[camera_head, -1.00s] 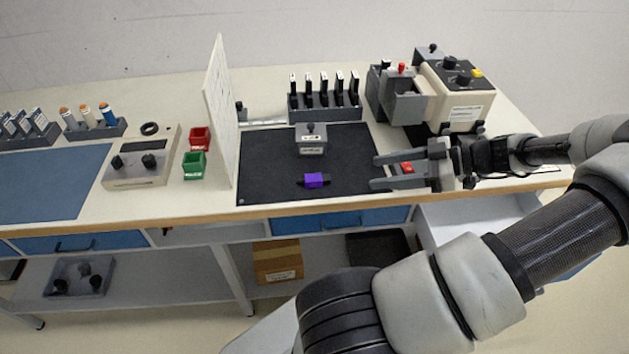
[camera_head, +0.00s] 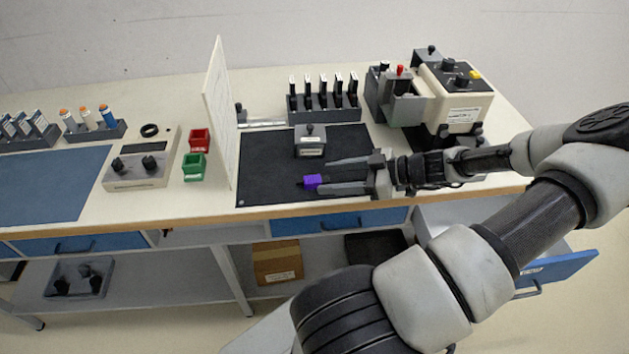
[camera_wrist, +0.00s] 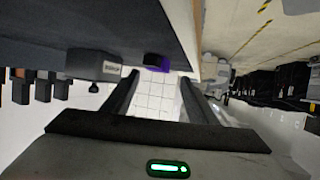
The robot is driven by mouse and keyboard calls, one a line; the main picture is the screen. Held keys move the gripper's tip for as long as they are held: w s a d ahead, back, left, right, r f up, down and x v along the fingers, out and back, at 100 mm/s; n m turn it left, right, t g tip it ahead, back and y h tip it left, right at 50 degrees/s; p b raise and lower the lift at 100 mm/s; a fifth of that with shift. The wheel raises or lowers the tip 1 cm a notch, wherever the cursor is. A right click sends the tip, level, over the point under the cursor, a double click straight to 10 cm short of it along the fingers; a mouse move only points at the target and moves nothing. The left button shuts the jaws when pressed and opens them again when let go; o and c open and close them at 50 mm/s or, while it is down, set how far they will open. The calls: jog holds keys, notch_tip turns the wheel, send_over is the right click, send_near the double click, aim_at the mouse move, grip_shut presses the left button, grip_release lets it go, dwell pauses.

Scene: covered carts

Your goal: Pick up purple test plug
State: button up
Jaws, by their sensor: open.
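The purple test plug (camera_head: 313,182) lies on the black mat (camera_head: 262,165), near its front edge, with dark ends. My gripper (camera_head: 324,178) is open and reaches in from the right. In the head view its two fingers lie one behind and one in front of the plug, with the tips close to it; I cannot tell whether they touch it. In the wrist view the plug (camera_wrist: 158,66) shows ahead, near the gap between the fingertips of my gripper (camera_wrist: 162,78).
A grey block with a knob (camera_head: 310,146) stands on the mat behind my gripper. A white upright panel (camera_head: 220,115) stands left of the mat. A rack of black modules (camera_head: 323,103) and a beige machine (camera_head: 455,95) stand at the back.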

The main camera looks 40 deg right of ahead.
aim_at(315, 179)
jog(key=shift+d+x, duration=0.2)
jog(key=shift+x, duration=1.75)
jog(key=shift+f, duration=0.2)
jog(key=c, duration=1.3)
